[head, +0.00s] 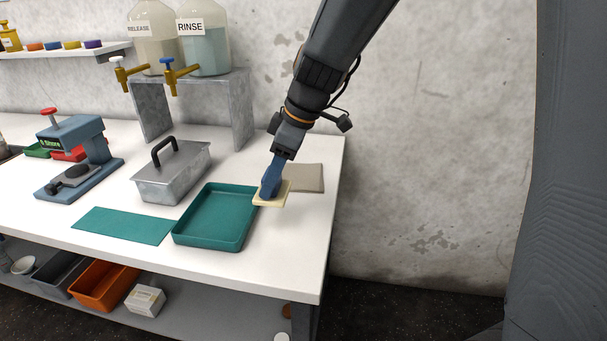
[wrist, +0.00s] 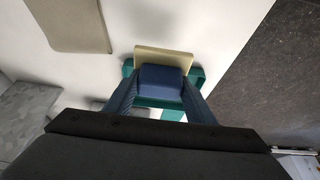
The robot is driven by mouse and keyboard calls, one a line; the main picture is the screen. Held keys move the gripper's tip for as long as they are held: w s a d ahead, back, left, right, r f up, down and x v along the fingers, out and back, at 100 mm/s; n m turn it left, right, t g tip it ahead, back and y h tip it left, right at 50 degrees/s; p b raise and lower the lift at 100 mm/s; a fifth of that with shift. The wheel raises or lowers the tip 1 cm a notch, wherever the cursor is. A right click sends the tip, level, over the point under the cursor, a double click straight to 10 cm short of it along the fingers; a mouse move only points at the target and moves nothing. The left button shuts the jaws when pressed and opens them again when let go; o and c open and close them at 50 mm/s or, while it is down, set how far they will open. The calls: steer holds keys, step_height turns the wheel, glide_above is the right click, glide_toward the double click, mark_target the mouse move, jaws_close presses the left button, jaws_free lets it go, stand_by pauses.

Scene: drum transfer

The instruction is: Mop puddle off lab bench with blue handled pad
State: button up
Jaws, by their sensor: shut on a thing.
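My gripper (head: 273,172) is shut on the blue handle of a pale yellow pad (head: 285,197). The pad is by the right edge of the teal tray (head: 215,240), on the white lab bench (head: 290,240). I cannot tell whether it touches the bench or hangs above it. In the wrist view the blue handle (wrist: 161,82) sits between the two fingers, with the pad (wrist: 170,60) beyond it and the teal tray (wrist: 158,103) partly hidden behind. I see no clear puddle on the bench; the arm and pad hide part of it.
A beige cloth or mat (head: 305,178) lies behind the pad. A lidded metal box (head: 170,178) and a flat teal mat (head: 122,225) are left of the tray. A metal stand (head: 190,95) bears two labelled bottles at the back. Bare bench lies along the right front.

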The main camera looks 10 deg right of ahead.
steer(key=shift+r, duration=0.15)
steer(key=shift+a+r+p, duration=0.1)
steer(key=shift+r+p, duration=0.45)
steer(key=shift+r, duration=0.4)
steer(key=s+a, duration=0.1)
steer(key=a, duration=0.6)
steer(key=shift+s+a, duration=0.35)
steer(key=shift+s, duration=0.05)
